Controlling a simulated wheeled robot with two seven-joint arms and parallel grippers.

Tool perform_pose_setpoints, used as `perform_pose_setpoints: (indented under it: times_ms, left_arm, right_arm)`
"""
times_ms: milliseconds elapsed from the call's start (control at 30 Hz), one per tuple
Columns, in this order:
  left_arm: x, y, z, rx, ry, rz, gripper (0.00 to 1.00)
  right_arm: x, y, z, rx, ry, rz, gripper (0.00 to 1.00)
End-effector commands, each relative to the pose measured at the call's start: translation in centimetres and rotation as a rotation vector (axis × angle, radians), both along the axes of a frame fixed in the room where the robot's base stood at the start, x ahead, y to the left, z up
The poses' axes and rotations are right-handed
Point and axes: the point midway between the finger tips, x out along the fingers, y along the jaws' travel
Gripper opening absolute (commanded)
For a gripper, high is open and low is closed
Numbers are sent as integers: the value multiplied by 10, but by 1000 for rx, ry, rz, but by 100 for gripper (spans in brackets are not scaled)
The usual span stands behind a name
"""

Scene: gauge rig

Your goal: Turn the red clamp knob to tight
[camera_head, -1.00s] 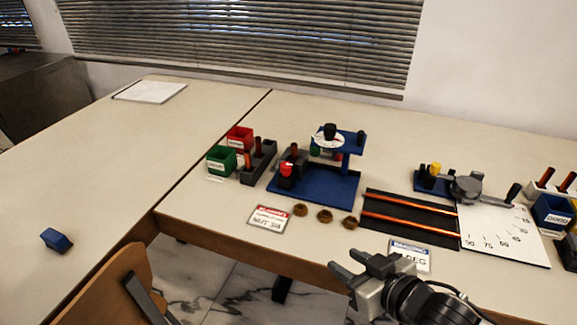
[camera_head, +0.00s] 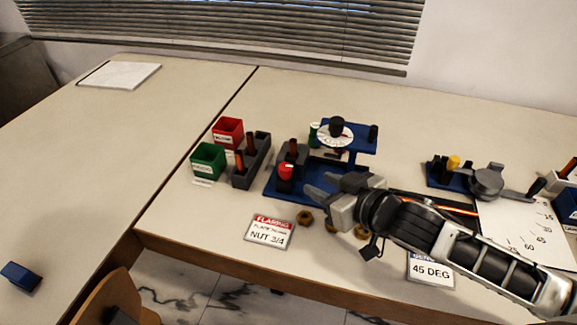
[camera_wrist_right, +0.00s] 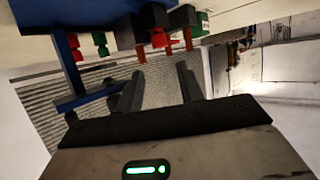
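The red clamp knob (camera_head: 286,171) sits on a dark grey clamp block (camera_head: 297,153) at the left of the blue flaring rig (camera_head: 318,192). A red knob (camera_wrist_right: 160,39), apparently the same one, shows near the top of the right wrist view, ahead of the fingers. My right gripper (camera_head: 312,182) is open and empty, its fingers pointing left over the rig's front right part, to the right of the red knob and apart from it. Its two spread fingers also show in the wrist view (camera_wrist_right: 157,88). My left gripper is not in view.
A dial (camera_head: 334,135) with a black knob stands on the rig's raised arm. Red (camera_head: 228,132) and green (camera_head: 207,160) bins and a grey holder (camera_head: 252,162) stand left. Brass nuts (camera_head: 305,218) and a red-headed card (camera_head: 269,229) lie in front. The left table is mostly clear.

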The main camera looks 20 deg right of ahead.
Motion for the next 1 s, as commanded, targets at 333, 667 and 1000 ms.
perform_pose_setpoints:
  times_ms: [333,667,1000]
  left_arm:
    - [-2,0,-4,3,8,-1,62]
    - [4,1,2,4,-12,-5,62]
    - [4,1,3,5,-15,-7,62]
  right_arm:
    - [67,24,-28,2,-2,0,37]
    - [101,36,-44,1,-1,1,37]
    - [104,37,-45,0,-1,2,37]
